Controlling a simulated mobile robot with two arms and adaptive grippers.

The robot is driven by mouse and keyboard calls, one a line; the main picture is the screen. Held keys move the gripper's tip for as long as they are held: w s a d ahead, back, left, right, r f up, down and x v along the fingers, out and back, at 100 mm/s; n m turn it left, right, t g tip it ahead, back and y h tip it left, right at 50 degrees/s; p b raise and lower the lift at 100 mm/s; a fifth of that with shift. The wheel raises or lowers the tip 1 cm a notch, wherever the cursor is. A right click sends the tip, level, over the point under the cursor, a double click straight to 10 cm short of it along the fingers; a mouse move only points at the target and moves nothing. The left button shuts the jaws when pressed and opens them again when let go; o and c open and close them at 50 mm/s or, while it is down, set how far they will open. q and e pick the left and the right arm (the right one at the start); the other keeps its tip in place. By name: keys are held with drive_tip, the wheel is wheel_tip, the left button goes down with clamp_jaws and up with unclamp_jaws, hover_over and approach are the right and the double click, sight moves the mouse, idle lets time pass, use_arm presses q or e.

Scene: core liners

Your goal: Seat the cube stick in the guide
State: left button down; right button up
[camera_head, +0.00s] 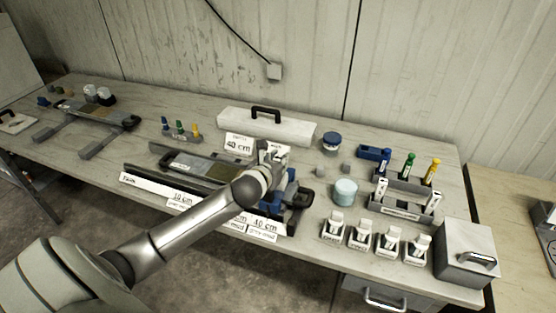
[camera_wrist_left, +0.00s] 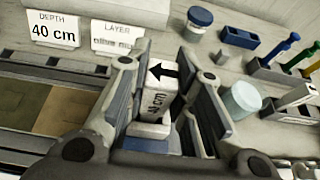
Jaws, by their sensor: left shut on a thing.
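My left gripper (camera_head: 272,158) is over the right end of the long core tray (camera_head: 205,166) in the head view. The block stands between the fingers. A blue part (camera_wrist_left: 146,144) shows below it, probably the guide; a blue part (camera_head: 265,203) also shows beside my arm in the head view. Whether the block is down in the blue part is hidden by the gripper. My right gripper is out of view.
A "40 cm" depth card (camera_head: 238,144) stands behind the tray, before a white handled case (camera_head: 268,125).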

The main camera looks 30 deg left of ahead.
use_arm(q)
drive_tip(key=shift+f, duration=0.1)
drive_tip(key=c, duration=1.2)
unclamp_jaws()
wheel_tip(320, 180, up, 7)
drive_tip(key=p, duration=0.8)
